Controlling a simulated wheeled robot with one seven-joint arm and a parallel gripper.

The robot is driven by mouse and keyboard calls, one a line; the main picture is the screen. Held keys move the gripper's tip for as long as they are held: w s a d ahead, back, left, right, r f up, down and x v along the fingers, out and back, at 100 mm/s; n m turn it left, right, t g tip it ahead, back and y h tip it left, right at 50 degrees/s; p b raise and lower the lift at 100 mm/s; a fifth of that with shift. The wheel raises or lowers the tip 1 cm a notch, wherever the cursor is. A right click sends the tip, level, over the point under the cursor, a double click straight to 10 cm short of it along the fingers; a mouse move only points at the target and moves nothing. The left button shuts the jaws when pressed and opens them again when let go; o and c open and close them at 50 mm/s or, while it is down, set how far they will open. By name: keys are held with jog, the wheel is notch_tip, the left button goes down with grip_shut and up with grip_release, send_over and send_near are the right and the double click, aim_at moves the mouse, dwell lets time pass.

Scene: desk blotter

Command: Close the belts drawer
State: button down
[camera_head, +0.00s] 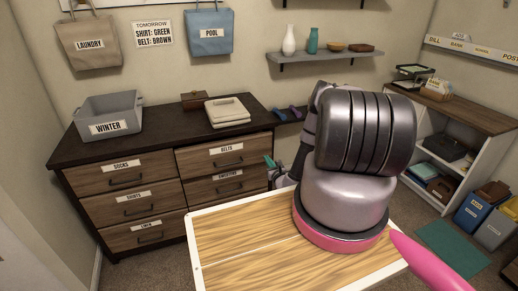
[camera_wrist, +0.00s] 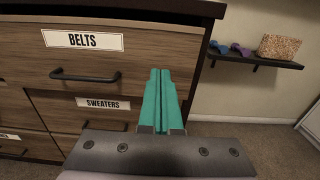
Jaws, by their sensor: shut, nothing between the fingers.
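The belts drawer (camera_head: 205,162) is the top right drawer of the dark-topped wooden dresser. Its front stands out past the sweaters drawer (camera_head: 228,185) below, so it is partly open. In the wrist view, the belts drawer front (camera_wrist: 150,50) fills the upper left, with its label and black handle (camera_wrist: 86,76) in sight. My gripper (camera_wrist: 160,72) has teal fingers pressed together, empty, in front of the drawer's lower right part and right of the handle. I cannot tell whether they touch it. In the head view my gripper (camera_head: 269,160) shows beside the drawer's right end, mostly hidden by my arm.
A grey winter bin (camera_head: 108,115), a brown box (camera_head: 195,100) and folded cloth (camera_head: 227,111) rest on the dresser top (camera_head: 150,129). Carpet is clear between dresser and the white shelf unit (camera_head: 410,150).

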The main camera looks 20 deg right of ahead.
aim_at(257, 144)
jog(key=w, duration=1.1)
jog(key=shift+w, duration=0.15)
